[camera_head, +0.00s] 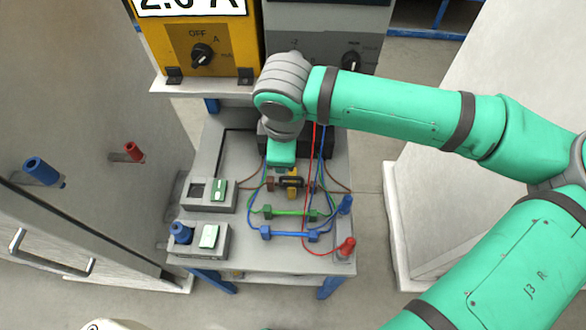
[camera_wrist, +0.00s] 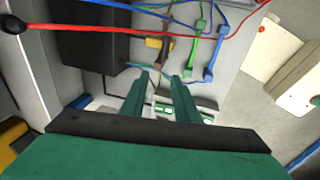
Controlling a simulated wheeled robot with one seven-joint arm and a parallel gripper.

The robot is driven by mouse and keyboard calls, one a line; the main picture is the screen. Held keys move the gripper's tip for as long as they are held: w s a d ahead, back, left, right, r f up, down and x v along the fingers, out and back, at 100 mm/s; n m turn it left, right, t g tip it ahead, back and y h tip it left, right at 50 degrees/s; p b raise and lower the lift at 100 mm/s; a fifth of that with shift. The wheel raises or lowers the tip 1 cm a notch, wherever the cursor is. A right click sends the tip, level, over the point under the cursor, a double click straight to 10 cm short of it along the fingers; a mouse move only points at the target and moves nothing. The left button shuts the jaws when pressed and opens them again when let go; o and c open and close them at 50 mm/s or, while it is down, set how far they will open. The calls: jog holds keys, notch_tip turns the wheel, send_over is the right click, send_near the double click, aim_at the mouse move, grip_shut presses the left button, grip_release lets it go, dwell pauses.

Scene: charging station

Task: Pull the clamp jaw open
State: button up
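A small yellow, dark and brown fitting (camera_head: 291,184), perhaps the clamp, sits among wires on the grey bench; I cannot make out a separate jaw. The wrist view shows this fitting (camera_wrist: 160,44) beyond my fingertips. My gripper (camera_wrist: 162,78) has its two green fingers apart, with no object visibly held between them. Thin wires run close to the fingertips; I cannot tell whether they touch. In the head view my gripper's green body hangs just behind and left of the fitting, and its fingertips are hidden there.
A green connector (camera_head: 290,212) and a blue connector (camera_head: 290,234) lie in front with looping wires. Two grey boxes (camera_head: 206,203) (camera_head: 192,245) stand left. A red plug (camera_head: 346,246) is at the front right corner. A black box (camera_wrist: 92,38) and a yellow meter panel (camera_head: 205,45) stand behind.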

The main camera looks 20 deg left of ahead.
aim_at(292, 177)
jog(key=shift+h, duration=0.4)
jog(key=f, duration=0.3)
jog(key=w+d+f, duration=0.1)
jog(key=f, duration=0.3)
jog(key=w+f, duration=0.1)
jog(key=f, duration=0.2)
jog(key=shift+w+d+f, duration=0.25)
jog(key=shift+d+f, duration=0.1)
jog(key=shift+c, duration=0.7)
grip_shut()
jog(key=shift+a, duration=0.1)
